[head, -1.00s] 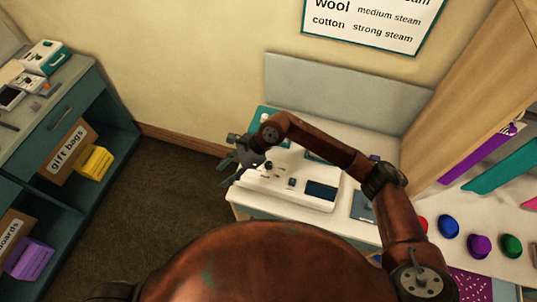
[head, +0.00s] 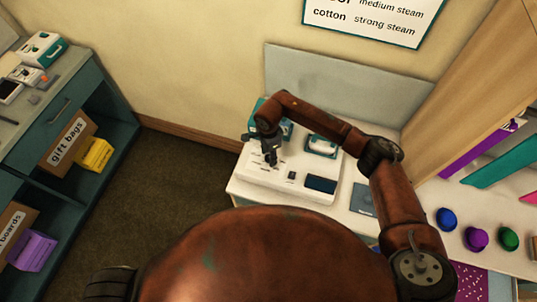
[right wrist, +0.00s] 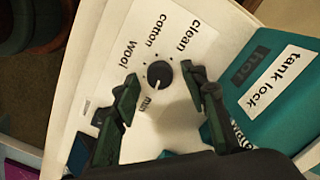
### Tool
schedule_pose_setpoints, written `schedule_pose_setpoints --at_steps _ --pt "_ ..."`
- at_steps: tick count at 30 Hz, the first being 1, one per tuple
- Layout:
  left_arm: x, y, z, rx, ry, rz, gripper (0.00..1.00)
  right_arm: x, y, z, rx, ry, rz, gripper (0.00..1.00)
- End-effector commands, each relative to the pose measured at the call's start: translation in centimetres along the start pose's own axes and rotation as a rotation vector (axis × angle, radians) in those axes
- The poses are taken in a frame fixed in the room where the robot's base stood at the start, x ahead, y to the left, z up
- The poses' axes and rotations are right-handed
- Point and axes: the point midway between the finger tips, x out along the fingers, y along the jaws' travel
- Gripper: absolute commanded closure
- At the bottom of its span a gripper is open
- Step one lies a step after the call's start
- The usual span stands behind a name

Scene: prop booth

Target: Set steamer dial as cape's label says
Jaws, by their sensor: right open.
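The white steamer (head: 262,176) stands on the light counter. Its round black dial (right wrist: 159,74) shows in the right wrist view, on a panel printed "clean", "cotton", "wool" and "min". A pale mark on the dial seems to point toward "min". My right gripper (head: 270,158) is over the left part of the steamer. In the wrist view its open green fingers (right wrist: 160,77) are on either side of the dial; I cannot tell whether they touch it. In the head view the gripper hides the dial. I make out no cape label. My left gripper is not in view.
A teal part (right wrist: 275,92) marked "tank lock" and "hot" lies beside the dial panel. A wall sign (head: 375,20) reads "cotton strong steam", its top cut off. Several coloured round items (head: 476,238) sit at the right. Carpeted floor (head: 170,185) is clear at left.

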Motion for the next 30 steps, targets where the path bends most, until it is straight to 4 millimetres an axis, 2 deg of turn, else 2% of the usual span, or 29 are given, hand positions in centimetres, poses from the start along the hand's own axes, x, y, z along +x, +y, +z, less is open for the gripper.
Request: schedule_pose_setpoints --at_steps 8,26,30 --pt "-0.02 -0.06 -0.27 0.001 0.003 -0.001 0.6 0.23 -0.04 0.03 0.0 -0.001 -0.001 0.6" --pt "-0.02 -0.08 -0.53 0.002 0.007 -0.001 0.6 0.19 -0.04 0.04 0.0 -0.001 -0.002 1.0" --pt "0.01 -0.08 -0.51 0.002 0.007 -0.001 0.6 0.2 -0.04 0.04 0.003 -0.001 -0.002 1.0"
